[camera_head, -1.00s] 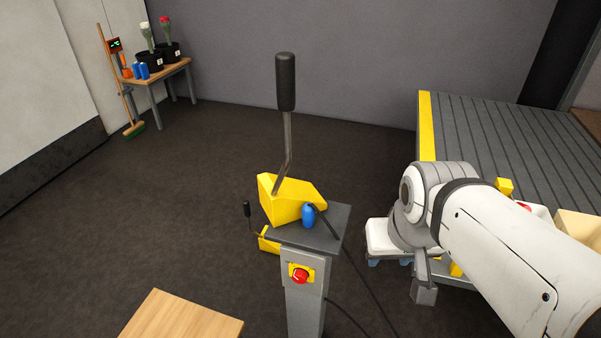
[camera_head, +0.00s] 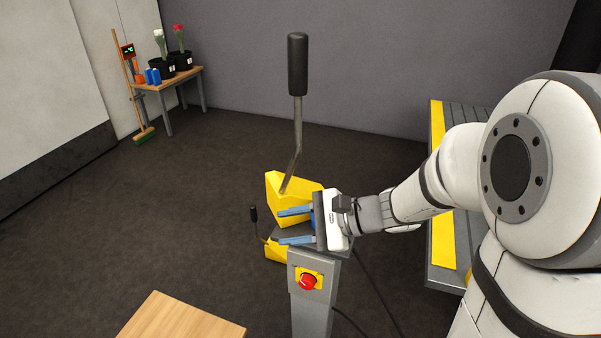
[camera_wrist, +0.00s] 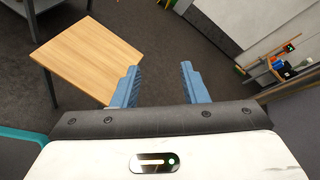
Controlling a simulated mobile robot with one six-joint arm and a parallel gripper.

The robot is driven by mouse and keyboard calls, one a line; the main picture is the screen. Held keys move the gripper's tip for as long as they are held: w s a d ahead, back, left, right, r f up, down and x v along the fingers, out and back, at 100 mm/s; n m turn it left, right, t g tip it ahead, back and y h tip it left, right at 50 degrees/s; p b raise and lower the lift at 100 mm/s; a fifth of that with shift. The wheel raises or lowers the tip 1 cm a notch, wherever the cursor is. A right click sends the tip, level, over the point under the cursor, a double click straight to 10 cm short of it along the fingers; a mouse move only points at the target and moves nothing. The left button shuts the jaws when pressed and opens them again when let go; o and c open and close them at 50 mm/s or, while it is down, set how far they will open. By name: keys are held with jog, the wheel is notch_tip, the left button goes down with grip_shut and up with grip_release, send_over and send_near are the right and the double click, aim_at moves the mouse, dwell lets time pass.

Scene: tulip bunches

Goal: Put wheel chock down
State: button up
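A yellow wedge-shaped block (camera_head: 278,189) with a long upright metal rod and a black grip (camera_head: 298,66) sits on a grey pedestal (camera_head: 318,262); it looks like the wheel chock. A second yellow piece (camera_head: 276,251) with a small black handle (camera_head: 253,213) shows low behind the pedestal. My gripper (camera_head: 281,226) reaches in from the right at the pedestal top, its blue fingers pointing left in front of the yellow block. In the wrist view my gripper (camera_wrist: 158,82) is open with nothing between the fingers. I cannot tell whether it touches the block.
A red stop button (camera_head: 308,281) is on the pedestal front. A wooden table (camera_head: 185,322) stands front left. A platform with a yellow edge (camera_head: 438,150) is at the right. A far table (camera_head: 170,84) holds tulip buckets. The floor at left is clear.

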aim_at(286, 187)
jog(key=w+d+f+m+t+y+b, duration=0.1)
jog(key=w+d+f+m+t, duration=0.1)
jog(key=w+m+t, duration=0.3)
jog(key=w+d+f+m+t+b, duration=0.1)
jog(key=w+d+f+m+t, duration=0.2)
jog(key=w, duration=0.4)
jog(key=shift+m, duration=0.7)
jog(key=w+a, duration=0.1)
jog(key=a, duration=0.1)
jog(key=w+a+r+p, duration=0.1)
jog(key=a, duration=0.1)
jog(key=w+a+r+p, duration=0.1)
jog(key=w+a, duration=0.1)
jog(key=shift+a+r, duration=0.1)
jog(key=shift+a, duration=0.3)
jog(key=shift+w+a, duration=0.25)
jog(key=shift+a, duration=0.05)
grip_shut()
